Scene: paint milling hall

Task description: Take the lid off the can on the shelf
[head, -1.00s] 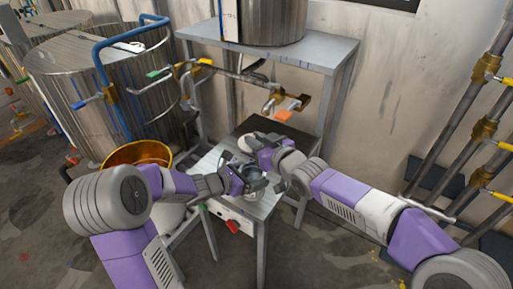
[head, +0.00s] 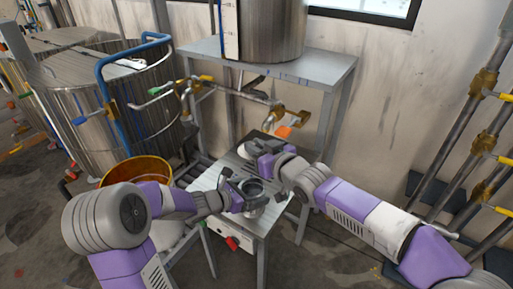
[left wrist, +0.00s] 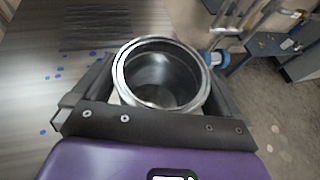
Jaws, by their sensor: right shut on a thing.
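The can (head: 254,187) stands open on the small metal table. In the left wrist view I look down into the grey, hollow can (left wrist: 162,76) with its bright rim. My left gripper (head: 243,190) is shut around the can, one finger on each side; its fingers also flank the can in the left wrist view (left wrist: 165,95). My right gripper (head: 256,152) is shut on the lid (head: 244,151), a pale round piece that shows only in part. The lid is apart from the can, behind it and slightly left. The right fingertips are small and partly hidden.
The table top (head: 207,180) has bare room left of the can. A taller metal stand (head: 320,68) with a big steel vessel is behind, with pipes and an orange-handled valve (head: 283,131) below.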

